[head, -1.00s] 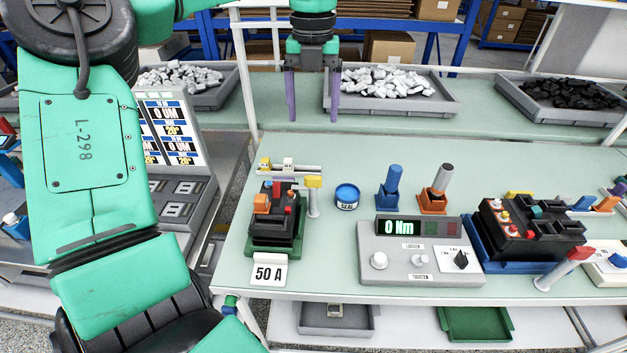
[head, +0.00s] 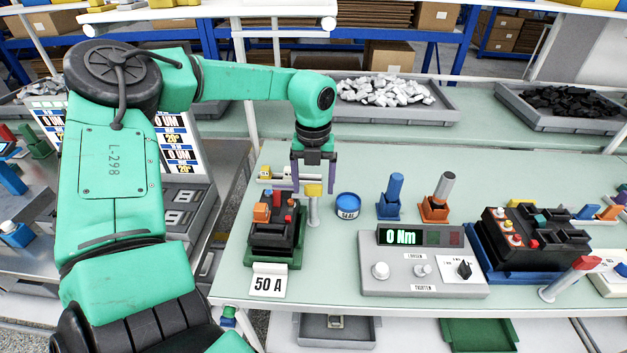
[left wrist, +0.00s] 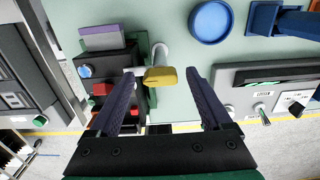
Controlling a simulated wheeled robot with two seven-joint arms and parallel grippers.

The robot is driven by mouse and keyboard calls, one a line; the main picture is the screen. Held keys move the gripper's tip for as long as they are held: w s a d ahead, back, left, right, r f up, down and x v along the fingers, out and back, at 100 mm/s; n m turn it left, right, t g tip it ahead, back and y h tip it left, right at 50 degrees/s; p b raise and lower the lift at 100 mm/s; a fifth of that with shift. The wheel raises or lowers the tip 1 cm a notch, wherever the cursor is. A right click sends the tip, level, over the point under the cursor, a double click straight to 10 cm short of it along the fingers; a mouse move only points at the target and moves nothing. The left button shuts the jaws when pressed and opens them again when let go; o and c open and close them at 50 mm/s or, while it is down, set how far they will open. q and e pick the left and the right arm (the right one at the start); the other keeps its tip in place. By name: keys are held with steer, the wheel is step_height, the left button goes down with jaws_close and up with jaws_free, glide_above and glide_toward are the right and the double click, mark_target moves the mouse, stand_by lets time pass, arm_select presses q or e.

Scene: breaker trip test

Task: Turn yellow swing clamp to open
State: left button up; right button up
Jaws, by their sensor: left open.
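The yellow swing clamp (head: 313,190) is a yellow block on top of a pale upright post, beside the right side of the black breaker (head: 272,225) in its green-based fixture. In the left wrist view the yellow clamp (left wrist: 160,76) lies between and beyond my fingertips. My left gripper (head: 314,188) is open above and around the clamp, with a purple finger to each side of it. In the left wrist view the left gripper (left wrist: 166,80) shows a gap to the clamp on both sides. My right gripper is not in view.
A blue seal tin (head: 347,205) stands right of the clamp. Blue (head: 391,195) and orange (head: 437,198) holders stand farther right, behind the grey torque box (head: 424,262) reading 0 Nm. A 50 A sign (head: 268,282) stands in front of the breaker.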

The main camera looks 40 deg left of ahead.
arm_select(q)
jaws_close()
steer(key=shift+f+m+b, duration=0.15)
steer(key=shift+m+b, duration=1.15)
steer(key=shift+m, duration=0.1)
steer(key=m+b, duration=0.1)
steer(key=m, duration=0.2)
steer(key=shift+m, duration=0.3)
steer(key=m+b, duration=0.1)
steer(key=m, duration=0.4)
steer(key=shift+m, duration=0.3)
steer(key=m, duration=0.5)
steer(key=shift+r+m, duration=0.2)
steer(key=shift+m, duration=0.2)
